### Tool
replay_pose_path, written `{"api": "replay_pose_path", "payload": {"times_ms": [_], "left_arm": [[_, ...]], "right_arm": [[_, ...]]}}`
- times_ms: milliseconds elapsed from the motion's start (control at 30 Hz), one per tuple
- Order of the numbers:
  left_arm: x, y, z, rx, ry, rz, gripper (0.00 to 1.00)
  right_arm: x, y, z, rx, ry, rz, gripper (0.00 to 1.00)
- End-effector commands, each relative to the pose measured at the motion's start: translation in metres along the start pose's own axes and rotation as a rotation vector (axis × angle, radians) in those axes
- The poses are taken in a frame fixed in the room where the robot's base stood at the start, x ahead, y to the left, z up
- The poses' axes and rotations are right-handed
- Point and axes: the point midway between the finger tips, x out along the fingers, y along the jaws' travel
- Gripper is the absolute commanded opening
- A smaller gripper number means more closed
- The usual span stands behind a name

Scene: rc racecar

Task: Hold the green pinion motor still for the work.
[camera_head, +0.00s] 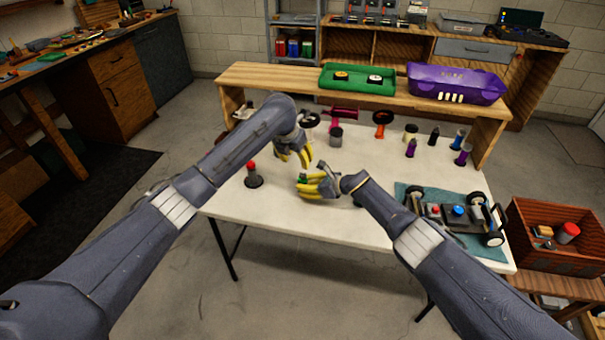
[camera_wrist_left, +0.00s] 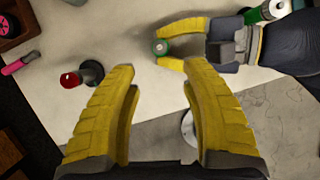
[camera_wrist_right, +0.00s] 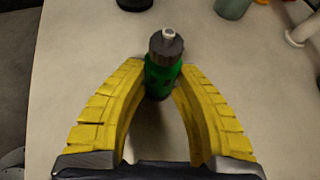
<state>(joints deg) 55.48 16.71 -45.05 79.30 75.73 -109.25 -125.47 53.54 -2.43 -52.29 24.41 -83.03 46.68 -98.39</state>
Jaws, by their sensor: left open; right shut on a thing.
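The green pinion motor (camera_wrist_right: 163,84) stands upright on the white table, with a dark grey collar and a pale pinion on top. In the right wrist view it is between the yellow fingers of my right gripper (camera_head: 303,188), which is shut on it low at the table. It also shows in the left wrist view (camera_wrist_left: 159,47), seen from above at the right fingertips. My left gripper (camera_head: 294,157) is open and empty above the table, behind the motor in the head view. The motor is largely hidden in the head view.
A red-topped dark post (camera_head: 253,178) stands left of the motor. The car chassis (camera_head: 452,212) sits on a teal mat (camera_head: 410,191) at right. Several small tools and bottles line the table's back, below a wooden shelf (camera_head: 290,84). The front middle of the table is clear.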

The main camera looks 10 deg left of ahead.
Motion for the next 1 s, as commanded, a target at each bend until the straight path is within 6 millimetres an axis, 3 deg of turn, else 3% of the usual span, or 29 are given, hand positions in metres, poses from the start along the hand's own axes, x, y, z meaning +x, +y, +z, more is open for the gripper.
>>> {"api": "replay_pose_path", "payload": {"times_ms": [533,733,1000], "left_arm": [[0.085,0.000,-0.001,-0.005,0.002,-0.001,0.46],[0.101,0.000,0.000,-0.004,0.000,-0.002,0.46],[0.108,0.000,0.000,-0.004,-0.001,0.000,0.46]], "right_arm": [[0.000,0.000,-0.002,0.001,0.002,0.000,0.03],[0.000,0.000,-0.002,0.001,0.002,0.000,0.03],[0.000,0.000,-0.002,0.001,0.002,0.000,0.03]]}}
